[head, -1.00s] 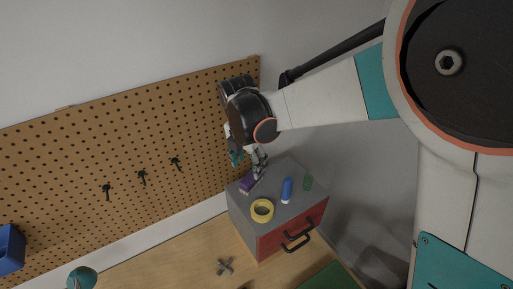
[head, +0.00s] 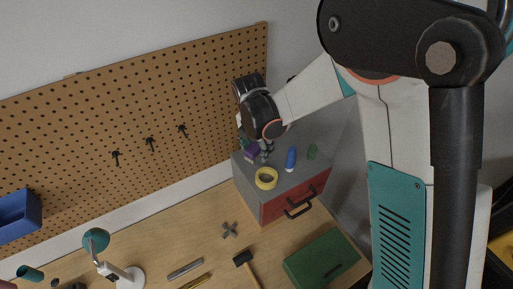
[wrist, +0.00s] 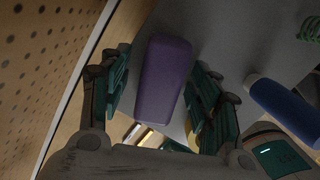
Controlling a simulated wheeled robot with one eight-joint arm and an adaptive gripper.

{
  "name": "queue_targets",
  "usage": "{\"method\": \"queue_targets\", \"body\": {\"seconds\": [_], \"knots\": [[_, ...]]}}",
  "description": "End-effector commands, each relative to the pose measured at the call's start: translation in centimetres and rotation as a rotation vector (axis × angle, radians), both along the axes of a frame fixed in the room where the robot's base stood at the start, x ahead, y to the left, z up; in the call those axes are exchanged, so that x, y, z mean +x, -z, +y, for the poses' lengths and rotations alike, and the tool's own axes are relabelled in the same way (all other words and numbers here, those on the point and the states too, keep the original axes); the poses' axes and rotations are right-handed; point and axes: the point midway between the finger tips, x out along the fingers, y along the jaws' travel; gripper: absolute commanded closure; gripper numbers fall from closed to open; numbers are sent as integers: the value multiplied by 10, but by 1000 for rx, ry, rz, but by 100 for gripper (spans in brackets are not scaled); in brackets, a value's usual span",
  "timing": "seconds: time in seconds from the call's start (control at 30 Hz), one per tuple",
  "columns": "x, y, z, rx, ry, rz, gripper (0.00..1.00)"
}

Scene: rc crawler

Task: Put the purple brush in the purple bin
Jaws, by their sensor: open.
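The purple brush (head: 252,155) lies on top of the grey cabinet (head: 243,180), at its back left near the pegboard. In the wrist view the purple brush (wrist: 163,82) is a long rounded purple block. My gripper (wrist: 158,78) is open, with one finger on each side of the brush; I cannot tell whether either finger touches it. In the head view my gripper (head: 264,152) points down at the brush and partly hides it. I see no clearly purple bin; a blue bin (head: 18,214) is on the pegboard at the far left.
A yellow tape roll (head: 266,178), a blue bottle (head: 291,159) and a green item (head: 311,152) share the cabinet top. The pegboard (head: 130,115) rises close behind. A lamp (head: 97,241), hammer (head: 243,258) and green box (head: 320,262) are on the bench.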

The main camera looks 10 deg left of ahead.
Motion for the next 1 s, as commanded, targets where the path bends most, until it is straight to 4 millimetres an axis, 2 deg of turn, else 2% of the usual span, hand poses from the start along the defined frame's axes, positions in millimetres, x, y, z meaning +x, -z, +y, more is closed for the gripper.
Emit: {"method": "queue_targets", "body": {"seconds": [0.87,0.9,1.0], "knots": [[0,4,0,0,0,0,43],[0,4,0,0,0,0,46],[0,4,0,0,0,0,68]]}}
